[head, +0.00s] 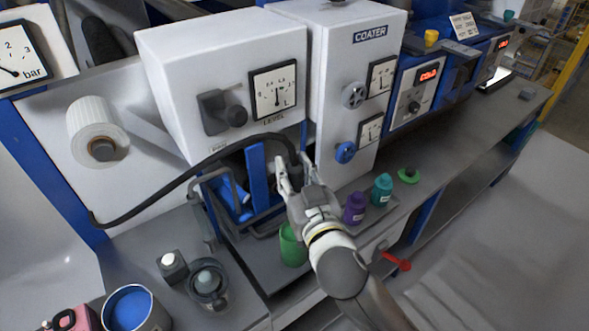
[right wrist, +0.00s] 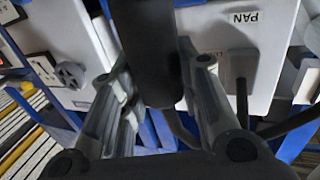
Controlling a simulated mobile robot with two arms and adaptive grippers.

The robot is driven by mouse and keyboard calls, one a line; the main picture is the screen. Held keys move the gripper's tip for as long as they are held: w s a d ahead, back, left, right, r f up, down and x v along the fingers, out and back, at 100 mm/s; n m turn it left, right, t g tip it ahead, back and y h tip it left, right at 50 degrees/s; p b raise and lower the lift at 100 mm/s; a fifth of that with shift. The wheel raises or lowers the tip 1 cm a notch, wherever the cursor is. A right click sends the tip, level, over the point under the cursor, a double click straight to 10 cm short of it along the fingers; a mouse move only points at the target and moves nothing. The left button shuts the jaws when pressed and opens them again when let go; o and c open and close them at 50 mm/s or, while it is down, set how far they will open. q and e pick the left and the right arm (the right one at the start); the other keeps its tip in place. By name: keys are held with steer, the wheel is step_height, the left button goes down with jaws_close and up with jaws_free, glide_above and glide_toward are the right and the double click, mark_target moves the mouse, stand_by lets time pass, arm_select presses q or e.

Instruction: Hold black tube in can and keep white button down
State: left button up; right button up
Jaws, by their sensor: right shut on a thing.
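The black tube (head: 200,165) arches from the back panel at the left to the right, and bends down at my right gripper (head: 298,180). That gripper is shut on the tube near its end, in front of the white machine. In the right wrist view the dark tube (right wrist: 150,50) lies between the two fingers. A can (head: 132,310) with blue contents stands at the lower left, far from the gripper. The white button (head: 169,258) sits on a small dark box on the bench, with nothing touching it. My left gripper is not in view.
A green container (head: 292,246) stands just below my right gripper. Purple (head: 354,208) and teal (head: 382,190) bottles stand right of it. A dark round pot (head: 208,284) stands between the button box and the green container. A pink object (head: 75,318) is beside the can.

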steer(key=shift+f+b, duration=0.3)
steer(key=shift+f, duration=0.25)
steer(key=shift+f+b, duration=0.3)
step_height(320, 180, down, 4)
steer(key=b, duration=0.3)
steer(key=shift+f+b, duration=3.25)
steer(key=shift+f, duration=0.7)
